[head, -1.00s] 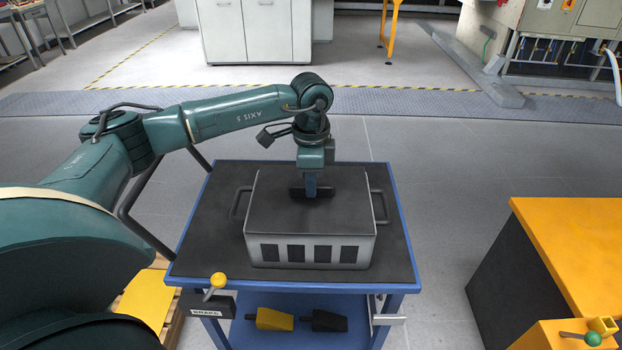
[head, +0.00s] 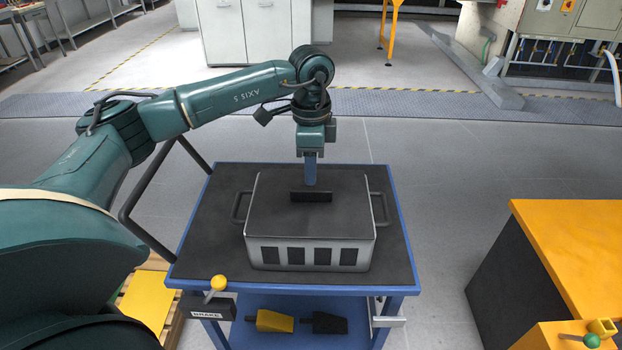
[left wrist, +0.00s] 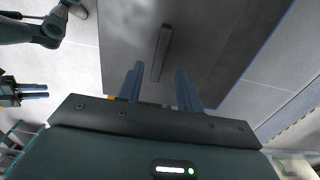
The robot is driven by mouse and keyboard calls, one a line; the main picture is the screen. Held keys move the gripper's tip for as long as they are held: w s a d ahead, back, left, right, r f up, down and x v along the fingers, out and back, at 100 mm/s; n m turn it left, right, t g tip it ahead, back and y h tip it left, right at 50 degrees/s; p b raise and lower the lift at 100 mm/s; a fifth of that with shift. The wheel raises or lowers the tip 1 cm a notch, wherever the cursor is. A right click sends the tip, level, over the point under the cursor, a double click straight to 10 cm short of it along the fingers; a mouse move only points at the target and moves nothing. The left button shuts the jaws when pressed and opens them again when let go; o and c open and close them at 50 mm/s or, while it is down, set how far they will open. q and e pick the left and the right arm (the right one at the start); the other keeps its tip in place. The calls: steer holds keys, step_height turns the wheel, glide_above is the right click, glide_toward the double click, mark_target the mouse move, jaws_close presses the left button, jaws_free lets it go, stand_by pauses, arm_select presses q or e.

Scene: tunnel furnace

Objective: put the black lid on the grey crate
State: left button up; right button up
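The black lid (head: 310,215) lies on top of the grey crate (head: 308,256) and covers its opening, looking flat and roughly lined up with the rim. Its bar handle (head: 311,196) stands free; it also shows in the left wrist view (left wrist: 161,52). My left gripper (head: 310,183) is just above the handle, pointing down, with nothing held. In the left wrist view its two blue fingers (left wrist: 159,84) are spread, with the handle beyond the gap. My right gripper (left wrist: 36,91) shows small at the left edge of that view, its two fingers apart and empty.
The crate stands on the dark top of a blue cart (head: 395,245), with bare room around it. A yellow-knobbed brake lever (head: 217,283) is at the front left corner. Yellow and black wedges (head: 274,320) lie on the lower shelf. An orange-topped block (head: 575,245) stands at the right.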

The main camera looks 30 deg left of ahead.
mark_target(311, 189)
arm_select(q)
step_height(311, 189, up, 8)
steer(key=s+d+f+m+g+h, duration=0.1)
steer(key=s+d+f+m+h, duration=0.15)
steer(key=d, duration=0.45)
steer(key=s+d+f+m+g+h, duration=0.1)
steer(key=d+f+m+h, duration=0.2)
steer(key=d, duration=0.3)
steer(key=s+d+f+m+g+h, duration=0.1)
steer(key=s+d+f+m+h, duration=0.15)
steer(key=d, duration=0.45)
steer(key=s+d+r+t+h, duration=0.3)
steer(key=s+d+t+h, duration=0.15)
steer(key=d+h, duration=0.75)
steer(key=w+a+f+n+t+y, duration=0.1)
steer(key=a+f+n+t+y, duration=0.95)
steer(key=n+t, duration=0.45)
steer(key=s+a+f+g+y, duration=0.2)
steer(key=s+f, duration=0.2)
steer(key=f, duration=0.2)
steer(key=s+a+f+n+g+y, duration=0.1)
steer(key=s+f+g+y, duration=0.2)
steer(key=s+f, duration=0.2)
steer(key=shift+s+a+f, duration=0.2)
steer(key=shift+a+f, duration=0.2)
steer(key=shift+f, duration=0.55)
